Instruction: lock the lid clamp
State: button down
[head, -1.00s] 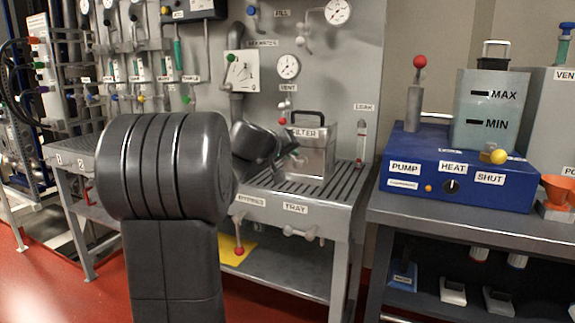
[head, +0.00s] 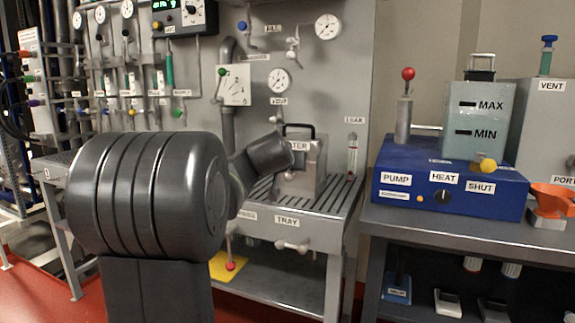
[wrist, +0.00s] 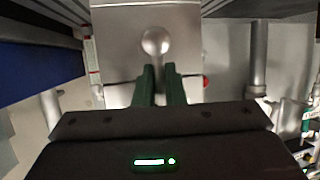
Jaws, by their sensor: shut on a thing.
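The metal filter box (head: 312,168) stands on the slatted tray bench, with a dark handle on top. My wrist covers part of its label in the head view, and my gripper's fingers are hidden there. In the wrist view, the two green fingers of my gripper (wrist: 160,88) are close together in front of the box's bright metal face (wrist: 115,45). A round metal knob (wrist: 155,41), seemingly the lid clamp's handle end, is at the fingertips. The fingers are shut on it, though the contact itself is partly hidden. I cannot tell the clamp's locked state.
A red ball (wrist: 205,81) is close right of the fingers in the wrist view. The tray bench (head: 340,195) has handles along its front. A blue pump unit (head: 450,185) stands on the right bench. Gauges and pipes line the wall behind.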

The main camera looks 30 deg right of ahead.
jog(key=shift+f, duration=0.15)
jog(key=c, duration=1.5)
grip_release()
jog(key=p+v, duration=0.1)
jog(key=v, duration=1.3)
jog(key=shift+w+d+p, duration=0.1)
jog(key=shift+p, duration=0.2)
jog(key=b+x, duration=0.1)
jog(key=x, duration=1.2)
jog(key=shift+w+d+f, duration=0.1)
jog(key=shift+w+d, duration=0.15)
